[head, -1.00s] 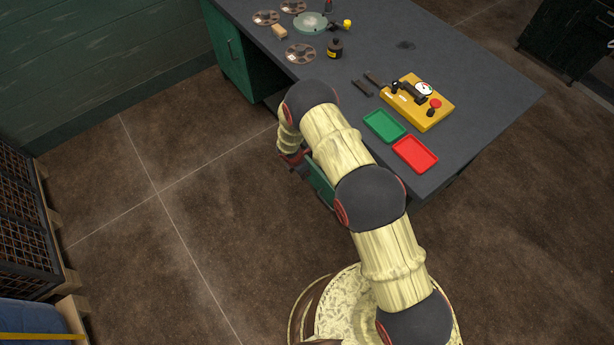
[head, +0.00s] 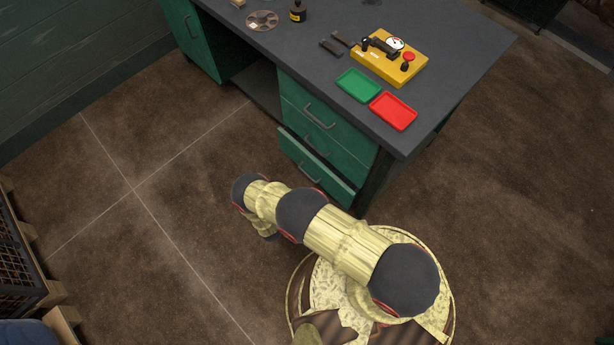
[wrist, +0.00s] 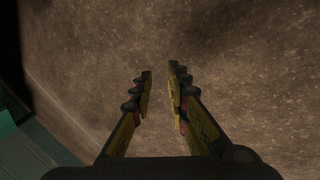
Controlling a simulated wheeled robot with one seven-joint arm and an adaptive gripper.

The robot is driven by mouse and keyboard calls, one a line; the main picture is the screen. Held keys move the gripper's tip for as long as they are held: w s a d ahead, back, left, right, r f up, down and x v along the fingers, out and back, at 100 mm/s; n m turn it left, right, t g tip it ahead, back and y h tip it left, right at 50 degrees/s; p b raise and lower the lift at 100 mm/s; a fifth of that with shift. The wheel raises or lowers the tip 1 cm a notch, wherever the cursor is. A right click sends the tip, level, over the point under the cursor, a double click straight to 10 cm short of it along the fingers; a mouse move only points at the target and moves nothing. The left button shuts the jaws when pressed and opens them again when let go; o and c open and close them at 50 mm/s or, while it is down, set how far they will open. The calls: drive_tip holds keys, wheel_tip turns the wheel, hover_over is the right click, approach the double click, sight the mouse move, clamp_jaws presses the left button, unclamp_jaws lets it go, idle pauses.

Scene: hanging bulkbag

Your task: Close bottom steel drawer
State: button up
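The bottom steel drawer (head: 316,172) is green with a grey bar handle and stands pulled out from the desk's drawer stack, below other closed green drawers (head: 325,125). A dark gap shows along its top edge. My arm is bent low in front of the desk, on the floor side of the drawer. My gripper is hidden behind my own arm in the head view. In the wrist view my gripper (wrist: 160,72) has its two fingers apart with only brown floor between them. A green surface (wrist: 35,150) shows at that view's lower left; I cannot tell which part it is.
The dark grey desk top (head: 450,65) carries a yellow gauge device (head: 390,62), a green tray (head: 358,85) and a red tray (head: 393,110). A dark wire crate (head: 18,245) stands at the left edge. The tiled floor (head: 150,225) left of my arm is clear.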

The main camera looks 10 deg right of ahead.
drive_tip(key=w+d+r+m+t+h, duration=0.2)
drive_tip(key=w+d+m+t+h, duration=0.15)
drive_tip(key=d, duration=0.35)
drive_tip(key=m+t+h, duration=0.3)
drive_tip(key=t+h, duration=0.1)
drive_tip(key=h, duration=0.2)
approach(307, 175)
drive_tip(key=f+x, duration=0.1)
drive_tip(key=x, duration=0.2)
drive_tip(key=shift+n, duration=0.25)
drive_tip(key=b+x, duration=0.2)
drive_tip(key=x, duration=0.5)
drive_tip(key=shift+w+r, duration=0.1)
drive_tip(key=shift+r, duration=0.05)
drive_tip(key=shift+c, duration=0.5)
clamp_jaws()
